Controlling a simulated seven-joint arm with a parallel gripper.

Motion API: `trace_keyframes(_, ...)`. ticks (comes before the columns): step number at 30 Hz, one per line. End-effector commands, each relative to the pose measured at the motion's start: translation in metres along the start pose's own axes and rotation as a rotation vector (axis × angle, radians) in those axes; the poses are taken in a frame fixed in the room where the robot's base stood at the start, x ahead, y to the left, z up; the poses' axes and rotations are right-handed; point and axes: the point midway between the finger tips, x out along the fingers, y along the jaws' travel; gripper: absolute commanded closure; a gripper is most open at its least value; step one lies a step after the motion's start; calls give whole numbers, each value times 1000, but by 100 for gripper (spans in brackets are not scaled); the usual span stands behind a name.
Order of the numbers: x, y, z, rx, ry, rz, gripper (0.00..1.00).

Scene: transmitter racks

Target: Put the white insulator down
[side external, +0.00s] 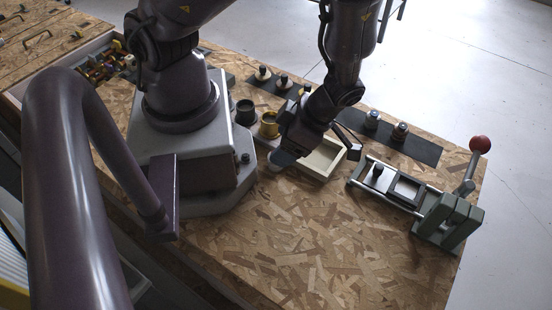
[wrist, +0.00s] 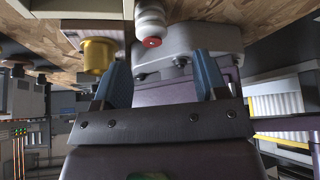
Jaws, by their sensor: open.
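The white insulator (wrist: 150,20) shows at the top of the wrist view, ribbed, with a red spot on its near end. It lies just past and between the fingertips, with a gap to each finger. My gripper (wrist: 160,62) is open, its two blue fingers wide apart and nothing clamped between them. In the side view my gripper is low over the board, with a blue finger (side external: 284,158) beside a small white shape that may be the insulator, mostly hidden. I cannot tell whether the insulator's base touches the board.
A yellow cup (side external: 269,125) and a black cup (side external: 245,112) stand behind. A clamp fixture with a red-knobbed lever (side external: 480,144) is at the right. The front board is clear.

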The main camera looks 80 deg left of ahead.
Motion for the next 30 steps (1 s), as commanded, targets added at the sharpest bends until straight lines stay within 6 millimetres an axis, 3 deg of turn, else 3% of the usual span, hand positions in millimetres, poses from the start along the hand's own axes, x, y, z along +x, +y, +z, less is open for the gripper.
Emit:
trace_keyframes(12,50,8,6,-1,3,-2,34)
trace_keyframes(20,52,7,7,0,-1,0,34)
trace_keyframes(27,52,7,7,0,-1,0,87)
trace_keyframes(30,52,7,7,0,-1,0,92)
